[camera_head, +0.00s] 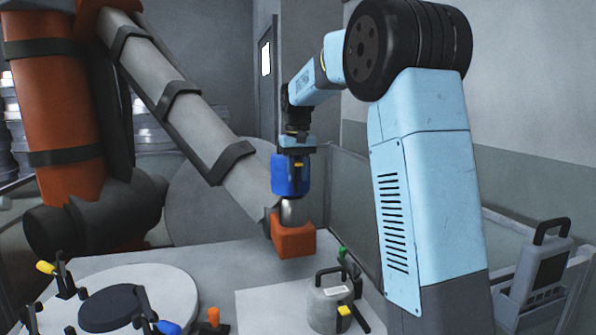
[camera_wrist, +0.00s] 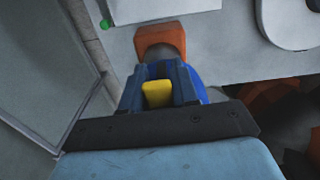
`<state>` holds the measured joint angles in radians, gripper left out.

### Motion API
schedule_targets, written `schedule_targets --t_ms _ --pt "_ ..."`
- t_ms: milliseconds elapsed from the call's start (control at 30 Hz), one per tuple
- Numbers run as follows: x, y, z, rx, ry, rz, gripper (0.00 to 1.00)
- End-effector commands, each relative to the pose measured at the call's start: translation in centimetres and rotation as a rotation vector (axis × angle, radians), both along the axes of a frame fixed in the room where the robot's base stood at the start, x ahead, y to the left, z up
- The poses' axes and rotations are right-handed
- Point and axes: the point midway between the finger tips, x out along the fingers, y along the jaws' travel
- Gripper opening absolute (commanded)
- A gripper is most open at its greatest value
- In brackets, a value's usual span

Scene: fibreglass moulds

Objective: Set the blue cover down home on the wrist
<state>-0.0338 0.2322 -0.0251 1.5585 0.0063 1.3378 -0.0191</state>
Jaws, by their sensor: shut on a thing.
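The blue cover (camera_head: 290,176) is upright, held in my gripper (camera_head: 297,158) at the end of my light-blue arm. A yellow piece shows on the cover (camera_wrist: 190,80), between my gripper's fingers (camera_wrist: 158,90) in the wrist view. Directly below is the wrist of the big orange and grey arm, with a bare metal neck (camera_head: 293,212) and an orange end block (camera_head: 294,240). The neck shows below the cover's lower edge. I cannot tell whether the cover touches or surrounds the neck's top. In the wrist view the orange block (camera_wrist: 160,38) sticks out past the cover.
The big arm's grey forearm (camera_head: 195,115) slopes down close to the left of the cover. Below are a white round mould (camera_head: 165,290) with clamps and a grey handled container (camera_head: 327,305) on the table. A grey handled device (camera_head: 540,270) stands far right.

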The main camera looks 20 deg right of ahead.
Motion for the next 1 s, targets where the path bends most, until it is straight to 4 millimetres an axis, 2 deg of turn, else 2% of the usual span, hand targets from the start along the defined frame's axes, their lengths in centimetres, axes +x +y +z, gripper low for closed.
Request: schedule_targets --t_ms 333,1000 --pt "0.0 -1.0 -1.9 0.0 0.001 -0.016 0.0" --pt "0.0 -1.2 -6.2 0.0 0.001 -0.018 0.0"
